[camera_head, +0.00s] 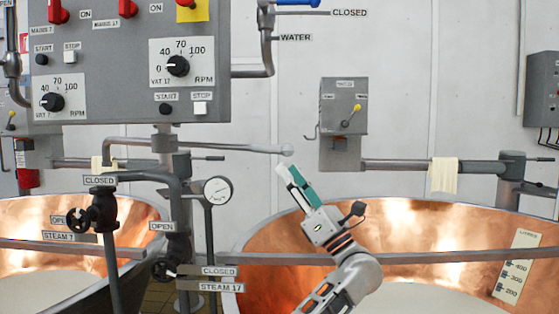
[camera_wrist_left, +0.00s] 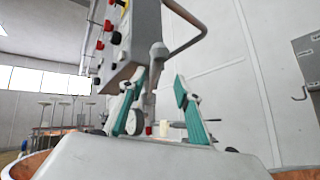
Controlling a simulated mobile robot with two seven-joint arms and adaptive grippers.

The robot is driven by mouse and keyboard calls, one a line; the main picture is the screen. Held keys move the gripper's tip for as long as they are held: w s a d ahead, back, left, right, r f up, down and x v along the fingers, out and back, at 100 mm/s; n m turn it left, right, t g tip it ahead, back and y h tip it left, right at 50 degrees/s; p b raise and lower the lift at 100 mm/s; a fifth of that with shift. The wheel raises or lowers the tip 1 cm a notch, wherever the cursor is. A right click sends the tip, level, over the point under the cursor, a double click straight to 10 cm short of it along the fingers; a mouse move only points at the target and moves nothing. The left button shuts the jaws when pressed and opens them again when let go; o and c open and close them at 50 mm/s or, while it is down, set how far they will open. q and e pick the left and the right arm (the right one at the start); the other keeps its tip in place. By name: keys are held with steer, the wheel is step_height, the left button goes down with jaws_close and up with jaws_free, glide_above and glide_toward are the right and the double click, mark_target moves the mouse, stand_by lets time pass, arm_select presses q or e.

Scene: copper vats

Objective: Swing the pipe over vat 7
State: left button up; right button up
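The grey pipe (camera_head: 225,147) runs level below the control panel, through a collar on a post. Its right end is a rounded knob beside my left gripper; its left end bends down near the left vat. My left gripper (camera_head: 287,178) has teal-lined fingers and is just below and right of that knob. In the left wrist view its fingers (camera_wrist_left: 165,65) stand apart. A grey part shows between them; I cannot tell if it is the pipe. The left copper vat (camera_head: 130,208) is by the Steam 7 label, the right vat (camera_head: 400,220) by Steam 17. My right gripper is not in view.
The control panel (camera_head: 120,105) hangs above the pipe. Valves (camera_head: 100,212) and a gauge (camera_head: 217,190) stand between the vats. A rail (camera_head: 400,258) crosses in front. A second pipe (camera_head: 430,165) with a cloth is at the right.

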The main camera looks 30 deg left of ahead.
arm_select(q)
steer(key=shift+v, duration=1.55)
